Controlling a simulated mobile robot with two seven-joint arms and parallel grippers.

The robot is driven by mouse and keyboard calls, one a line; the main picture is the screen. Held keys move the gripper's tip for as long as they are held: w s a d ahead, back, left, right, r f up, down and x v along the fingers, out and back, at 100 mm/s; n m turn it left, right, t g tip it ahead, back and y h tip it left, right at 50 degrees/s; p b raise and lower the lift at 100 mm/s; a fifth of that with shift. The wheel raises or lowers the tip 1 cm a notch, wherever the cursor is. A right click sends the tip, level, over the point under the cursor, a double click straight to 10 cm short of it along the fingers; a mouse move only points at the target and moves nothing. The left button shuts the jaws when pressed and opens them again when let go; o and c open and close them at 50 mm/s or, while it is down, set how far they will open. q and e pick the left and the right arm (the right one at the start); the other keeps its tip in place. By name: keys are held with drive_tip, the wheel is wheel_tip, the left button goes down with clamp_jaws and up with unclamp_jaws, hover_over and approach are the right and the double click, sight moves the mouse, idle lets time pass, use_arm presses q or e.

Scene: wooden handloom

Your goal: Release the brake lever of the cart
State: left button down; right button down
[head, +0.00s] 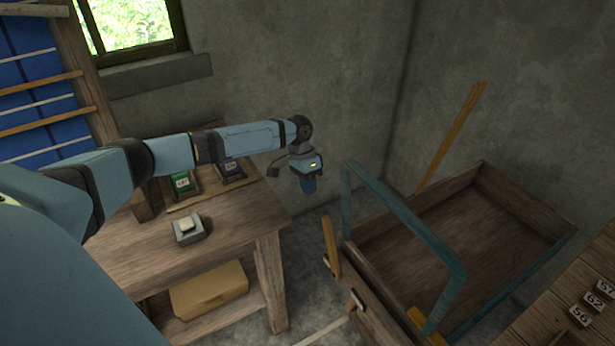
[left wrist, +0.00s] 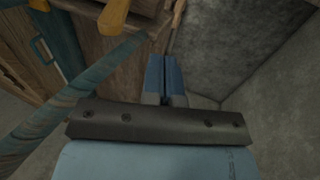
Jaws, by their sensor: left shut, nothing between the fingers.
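The cart (head: 495,265) is a wooden box with a teal handle frame (head: 410,222), at the right of the head view. A short yellow-orange lever (head: 331,247) stands at its near left side, with a similar orange piece (head: 416,318) by the handle's right foot. I cannot tell for sure which is the brake lever. My left gripper (head: 309,186) points down, shut and empty, above and left of the short lever and apart from it. In the left wrist view its closed fingers (left wrist: 163,75) show, with orange pieces (left wrist: 42,50) at upper left.
A wooden table (head: 240,220) stands left of the cart, carrying a small grey block with a white top (head: 188,229) and boxes (head: 182,184). A long wooden pole (head: 450,138) rises behind the cart. Numbered tags (head: 594,303) lie on boards at right.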

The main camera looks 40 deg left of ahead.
sight(325, 218)
use_arm(q)
drive_tip(key=s+d+f, duration=0.2)
drive_tip(key=d+f, duration=0.2)
drive_tip(key=d, duration=0.1)
use_arm(e)
drive_tip(key=shift+r, duration=0.1)
drive_tip(key=shift+w+r, duration=0.1)
use_arm(q)
drive_tip(key=d+p, duration=0.1)
drive_tip(key=p, duration=0.1)
drive_tip(key=s+d+r+p, duration=0.1)
drive_tip(key=shift+r+p, duration=0.3)
drive_tip(key=shift+p, duration=0.05)
drive_tip(key=shift+s+d+f, duration=0.1)
drive_tip(key=shift+d+f, duration=0.05)
drive_tip(key=shift+d, duration=0.1)
use_arm(e)
drive_tip(key=shift+s+d+r, duration=0.25)
drive_tip(key=shift+d+r, duration=0.1)
drive_tip(key=shift+r, duration=0.4)
